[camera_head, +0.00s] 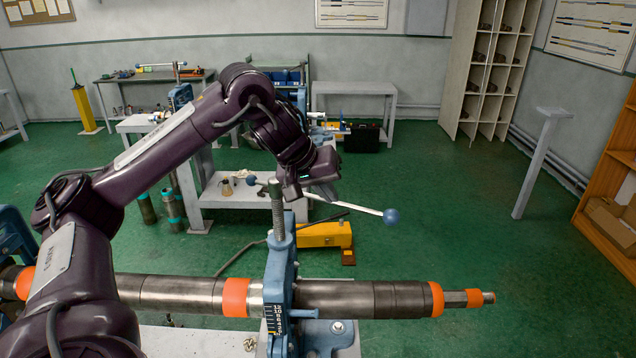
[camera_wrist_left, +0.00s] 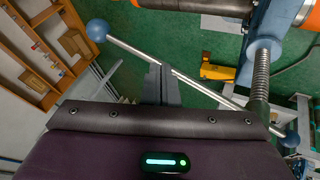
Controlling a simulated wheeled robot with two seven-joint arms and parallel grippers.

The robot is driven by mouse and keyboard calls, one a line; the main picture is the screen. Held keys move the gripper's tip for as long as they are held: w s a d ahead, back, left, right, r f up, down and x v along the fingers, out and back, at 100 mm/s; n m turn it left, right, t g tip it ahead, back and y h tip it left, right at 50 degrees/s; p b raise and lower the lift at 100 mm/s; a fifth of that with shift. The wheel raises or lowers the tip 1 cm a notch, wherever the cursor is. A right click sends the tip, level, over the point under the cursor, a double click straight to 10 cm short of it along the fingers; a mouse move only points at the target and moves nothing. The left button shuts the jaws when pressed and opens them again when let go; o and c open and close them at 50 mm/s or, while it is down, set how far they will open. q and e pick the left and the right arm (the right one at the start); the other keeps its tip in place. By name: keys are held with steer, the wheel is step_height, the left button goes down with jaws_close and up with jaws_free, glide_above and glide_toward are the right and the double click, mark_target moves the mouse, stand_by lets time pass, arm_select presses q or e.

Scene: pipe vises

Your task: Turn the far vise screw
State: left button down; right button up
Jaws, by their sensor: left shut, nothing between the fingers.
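My left gripper (camera_wrist_left: 160,72) is shut and empty. Its fingertips are close to the bar, overlapping it in view; I cannot tell whether they touch. My right gripper is out of view.
A yellow floor unit (camera_head: 324,234) with a hose lies behind the vise. Another blue vise part (camera_head: 14,235) shows at the left edge. Workbenches stand farther back. Green floor (camera_head: 450,210) is open to the right, up to a pale post (camera_head: 541,165) and an orange-brown shelf (camera_head: 607,220).

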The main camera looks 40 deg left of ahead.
arm_select(q)
steer(key=shift+v, duration=1.55)
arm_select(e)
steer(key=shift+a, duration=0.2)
arm_select(q)
steer(key=shift+f, duration=0.15)
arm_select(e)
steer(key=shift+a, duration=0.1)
